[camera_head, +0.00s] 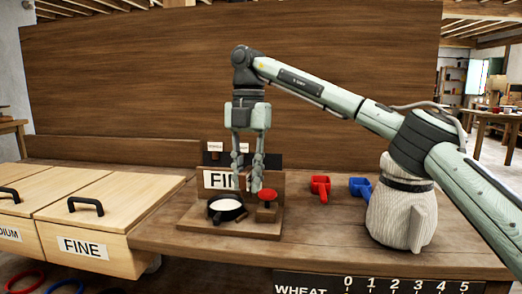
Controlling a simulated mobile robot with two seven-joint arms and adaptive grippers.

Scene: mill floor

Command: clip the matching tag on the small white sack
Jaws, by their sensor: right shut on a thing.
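A whitish cloth sack (390,215) with a dark band around its neck stands on the right of the wooden bench; my right arm covers its top. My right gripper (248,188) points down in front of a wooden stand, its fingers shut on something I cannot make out. Behind the fingers is a white label (219,180) reading "FIN", its right end hidden by them. I cannot identify a separate tag for the sack. My left gripper is not in view.
On the stand's base (262,235) are a round dark pan of white powder (226,207) and a red knob (267,195). A red scoop (320,187) and a blue scoop (360,188) lie between stand and sack. A "FINE" bin (108,205) is at left.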

